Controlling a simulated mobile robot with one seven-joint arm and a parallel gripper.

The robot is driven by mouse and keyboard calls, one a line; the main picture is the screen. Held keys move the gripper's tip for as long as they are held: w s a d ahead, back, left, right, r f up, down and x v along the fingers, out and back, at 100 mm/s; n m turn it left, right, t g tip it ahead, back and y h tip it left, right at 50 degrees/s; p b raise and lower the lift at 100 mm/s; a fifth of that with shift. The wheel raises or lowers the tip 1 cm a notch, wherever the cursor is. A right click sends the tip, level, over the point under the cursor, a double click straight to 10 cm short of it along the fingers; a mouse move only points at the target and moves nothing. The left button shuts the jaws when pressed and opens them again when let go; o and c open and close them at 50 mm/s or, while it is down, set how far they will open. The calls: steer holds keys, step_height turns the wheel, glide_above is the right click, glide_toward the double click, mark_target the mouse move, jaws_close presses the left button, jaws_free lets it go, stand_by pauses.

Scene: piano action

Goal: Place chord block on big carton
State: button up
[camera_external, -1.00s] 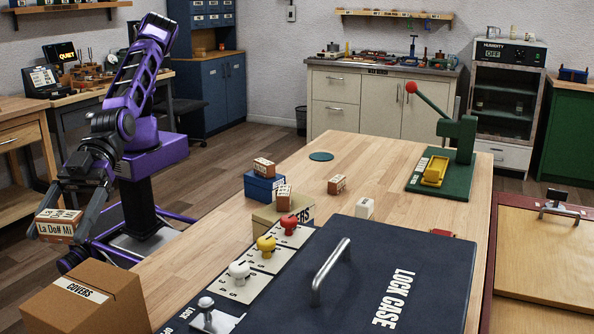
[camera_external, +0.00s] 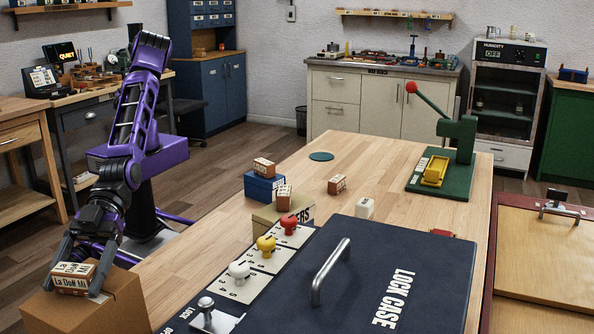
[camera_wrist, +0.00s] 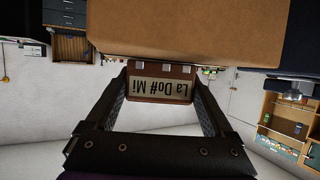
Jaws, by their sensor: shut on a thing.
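The chord block (camera_external: 72,280), a small brown block labelled "La Do# Mi", is between the fingers of my gripper (camera_external: 76,278). The gripper is shut on it. The big carton (camera_external: 118,298), a brown cardboard box, stands at the lower left in the external view. The block is at the carton's top, covering its label; I cannot tell whether they touch. In the wrist view, the block (camera_wrist: 160,92) shows its label upside down between the fingers (camera_wrist: 160,100), right against the edge of the carton (camera_wrist: 190,30) in the picture.
A smaller carton (camera_external: 262,220) and a blue box (camera_external: 262,190) on the wooden table each bear a similar block. Another block (camera_external: 337,185) lies on the table. A dark lock case (camera_external: 390,260) with knobs beside it fills the front. The table's far middle is mostly clear.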

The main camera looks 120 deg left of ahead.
steer(key=o, duration=1.1)
steer(key=shift+f, duration=0.1)
steer(key=shift+a+r, duration=0.15)
steer(key=shift+r, duration=0.1)
steer(key=v, duration=1.1)
steer(key=shift+a+r, duration=0.2)
steer(key=shift+a, duration=0.1)
steer(key=shift+s, duration=0.1)
